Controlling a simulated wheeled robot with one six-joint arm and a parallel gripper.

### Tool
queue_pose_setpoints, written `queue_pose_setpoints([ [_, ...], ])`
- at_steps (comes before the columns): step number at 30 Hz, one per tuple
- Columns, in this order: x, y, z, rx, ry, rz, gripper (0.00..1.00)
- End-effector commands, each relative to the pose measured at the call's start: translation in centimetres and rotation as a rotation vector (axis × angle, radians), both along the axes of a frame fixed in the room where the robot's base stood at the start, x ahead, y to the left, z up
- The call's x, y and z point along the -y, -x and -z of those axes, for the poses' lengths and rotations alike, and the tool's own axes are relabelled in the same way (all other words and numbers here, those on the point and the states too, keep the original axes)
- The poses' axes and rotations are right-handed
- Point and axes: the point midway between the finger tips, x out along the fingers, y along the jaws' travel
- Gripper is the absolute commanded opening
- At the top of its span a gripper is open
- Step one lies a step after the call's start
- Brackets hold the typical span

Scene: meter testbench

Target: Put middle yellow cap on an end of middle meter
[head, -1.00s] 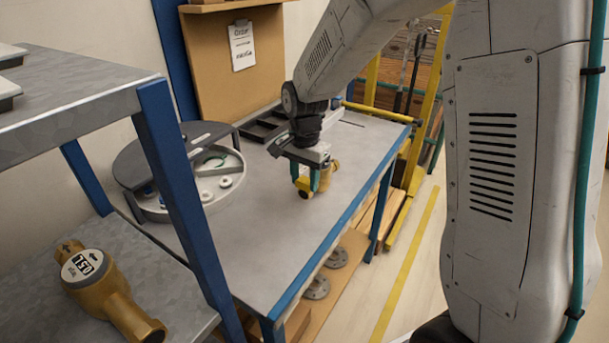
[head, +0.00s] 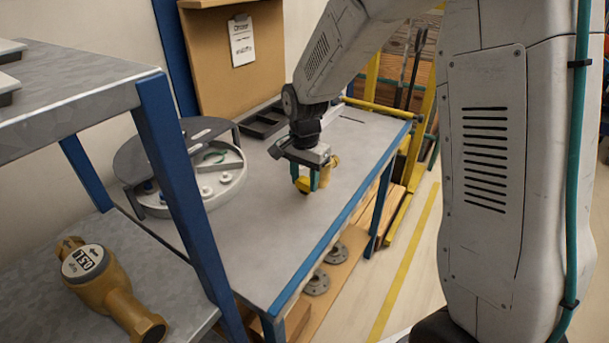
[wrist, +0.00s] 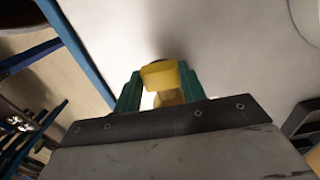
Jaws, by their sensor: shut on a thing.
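My gripper (head: 307,182) is low over the grey workbench and shut on a yellow cap (head: 302,184). In the wrist view the yellow cap (wrist: 160,74) sits between the two green fingers of my gripper (wrist: 158,88). A brass-yellow meter (head: 328,168) stands on the bench right behind the gripper, partly hidden by it. In the wrist view a yellow part (wrist: 170,98) shows just below the cap. I cannot tell whether the cap touches the meter.
A round tray (head: 234,180) with white and green parts, under a raised grey disc (head: 150,165), is on the bench's left. A dark open bin (head: 262,128) stands behind. The bench front is clear.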

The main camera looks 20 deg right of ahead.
Motion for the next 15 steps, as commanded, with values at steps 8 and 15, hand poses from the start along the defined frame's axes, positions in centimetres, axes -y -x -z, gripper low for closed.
queue_pose_setpoints([
  [8, 0.0, 0.0, 0.31, 0.0, 0.0, 0.0, 0.28],
  [15, 0.0, 0.01, 0.31, 0.0, 0.0, 0.0, 0.66],
])
